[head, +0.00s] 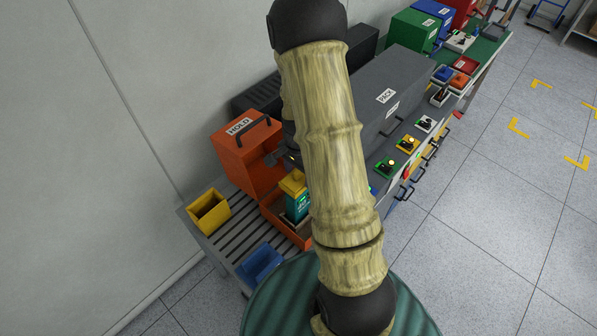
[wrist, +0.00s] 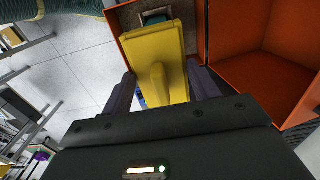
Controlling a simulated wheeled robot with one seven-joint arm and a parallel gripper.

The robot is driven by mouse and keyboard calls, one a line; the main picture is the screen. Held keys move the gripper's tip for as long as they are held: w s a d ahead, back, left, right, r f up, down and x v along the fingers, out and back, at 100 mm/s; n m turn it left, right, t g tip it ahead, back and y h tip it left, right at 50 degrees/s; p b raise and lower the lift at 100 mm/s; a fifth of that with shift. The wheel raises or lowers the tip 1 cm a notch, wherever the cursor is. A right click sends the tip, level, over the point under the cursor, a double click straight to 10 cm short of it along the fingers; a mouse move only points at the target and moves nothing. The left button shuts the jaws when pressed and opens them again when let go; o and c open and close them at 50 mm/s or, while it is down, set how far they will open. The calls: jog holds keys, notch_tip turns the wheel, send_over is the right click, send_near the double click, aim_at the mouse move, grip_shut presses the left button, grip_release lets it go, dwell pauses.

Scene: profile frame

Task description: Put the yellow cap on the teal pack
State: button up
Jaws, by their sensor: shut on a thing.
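The yellow cap (wrist: 152,55) is between the two fingers of my gripper (wrist: 162,88) in the wrist view, and the gripper is shut on it. In the head view the yellow cap (head: 293,182) appears at the top of the upright teal pack (head: 297,206). I cannot tell whether the cap rests on the pack or is held just above it. A small part of the teal pack (wrist: 156,17) shows past the cap's far end in the wrist view. My arm hides the pack's right side and most of the gripper in the head view.
The pack stands in a low orange tray (head: 272,212) on a slatted grey bench. An orange HOLD box (head: 240,158) is close behind it. A yellow bin (head: 208,212) and a blue bin (head: 260,265) are nearby. A grey PACE housing (head: 400,85) stands to the right.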

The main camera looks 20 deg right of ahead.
jog(key=shift+f+b, duration=1.1)
jog(key=shift+f, duration=0.4)
dwell(0.8)
jog(key=o, duration=1)
jog(key=shift+o, duration=0.2)
jog(key=shift+r, duration=0.2)
notch_tip(320, 180, up, 17)
jog(key=b, duration=0.2)
jog(key=shift+b, duration=0.35)
jog(key=s+a+f+n+t+b, duration=0.1)
jog(key=s+a+f+n, duration=0.3)
jog(key=s+a+n, duration=0.4)
jog(key=s+n+t, duration=0.1)
jog(key=s+n, duration=0.1)
jog(key=n, duration=0.3)
jog(key=shift+a+f+n+t, duration=0.2)
jog(key=shift+a+n+t, duration=0.1)
jog(key=shift+s, duration=0.1)
